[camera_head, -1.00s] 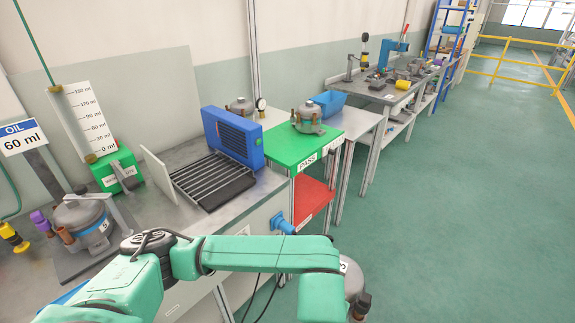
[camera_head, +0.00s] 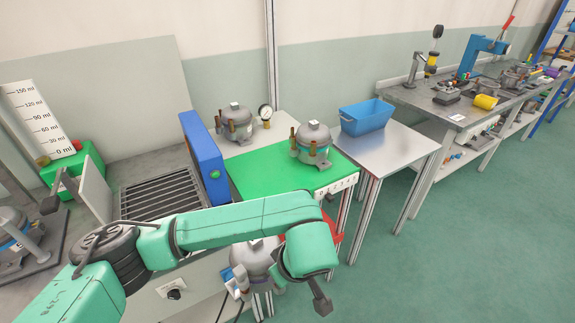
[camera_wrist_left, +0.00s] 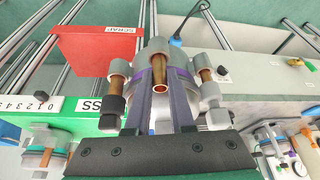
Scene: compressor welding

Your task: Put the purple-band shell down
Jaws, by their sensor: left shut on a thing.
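In the left wrist view, my left gripper (camera_wrist_left: 160,95) is shut on the purple-band shell (camera_wrist_left: 172,74), a grey body with copper stubs. Its purple band shows only in part behind the dark fingers. In the head view, a grey shell (camera_head: 254,256), which looks like the held one, hangs beneath my left forearm, below the green table's level. The arm hides part of it, and its band cannot be made out there. The gripper's jaws are hidden in the head view. My right gripper is not in view.
The green PASS table (camera_head: 262,178) carries one grey shell (camera_head: 312,143); its front left is bare. A red SCRAP surface (camera_wrist_left: 95,48) shows in the wrist view. Behind stand another shell (camera_head: 236,120) and a gauge (camera_head: 265,112). A blue bin (camera_head: 366,117) stands on the grey table (camera_head: 385,150).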

